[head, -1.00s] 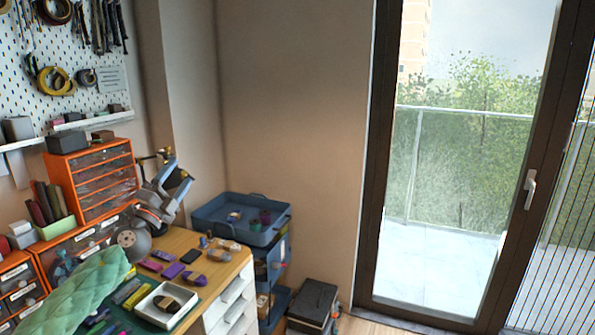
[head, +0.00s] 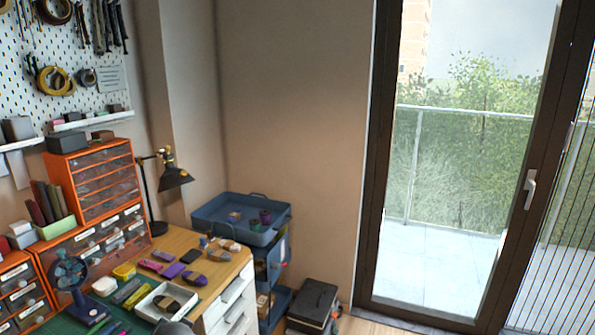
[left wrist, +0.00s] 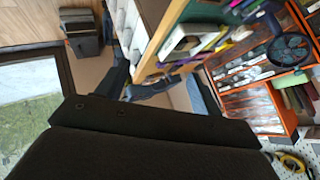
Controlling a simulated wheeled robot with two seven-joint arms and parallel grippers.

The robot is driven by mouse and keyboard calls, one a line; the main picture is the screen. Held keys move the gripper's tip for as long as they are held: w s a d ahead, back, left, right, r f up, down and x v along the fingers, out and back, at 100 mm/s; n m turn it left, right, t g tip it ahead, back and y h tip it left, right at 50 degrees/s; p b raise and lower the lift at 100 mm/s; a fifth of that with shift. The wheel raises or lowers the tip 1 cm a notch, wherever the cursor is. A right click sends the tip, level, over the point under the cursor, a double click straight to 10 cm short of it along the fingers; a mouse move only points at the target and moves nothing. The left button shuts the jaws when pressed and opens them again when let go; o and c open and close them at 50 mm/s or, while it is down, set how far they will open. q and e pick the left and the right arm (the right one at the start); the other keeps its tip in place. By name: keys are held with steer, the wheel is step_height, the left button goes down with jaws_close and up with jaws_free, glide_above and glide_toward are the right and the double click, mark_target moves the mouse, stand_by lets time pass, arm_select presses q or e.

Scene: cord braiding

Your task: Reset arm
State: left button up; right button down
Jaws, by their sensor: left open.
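My left gripper (left wrist: 162,88) shows in the left wrist view as dark parts around the picture's middle, with its two fingers apart and nothing seen between them. A wide black body fills the bottom of that view. In the head view, only a grey rounded piece, perhaps of my left arm, shows at the bottom edge over the desk. My right gripper is in neither view. No braiding cord can be made out in a gripper.
The wooden desk (head: 181,240) holds a white tray (head: 145,303), a small blue fan (head: 70,272), a black lamp (head: 172,178) and several small items. Orange drawer units (head: 92,185) stand behind. A blue trolley (head: 225,207) is right of the desk. Floor shows near the glass door.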

arm_select(q)
steer(key=s+d+f+g+h, duration=0.1)
steer(key=s+d+f+g, duration=0.1)
steer(key=s+d+f, duration=0.2)
steer(key=s+d+f+n+g+h, duration=0.1)
steer(key=s+d+f+g+h, duration=0.1)
steer(key=s+f, duration=0.8)
steer(key=s+d+f+n+g+h, duration=0.1)
steer(key=s+d+f+g, duration=0.2)
steer(key=s, duration=1.6)
steer(key=d+f, duration=0.4)
steer(key=f, duration=0.1)
steer(key=shift+s+h, duration=0.25)
steer(key=shift+h, duration=0.15)
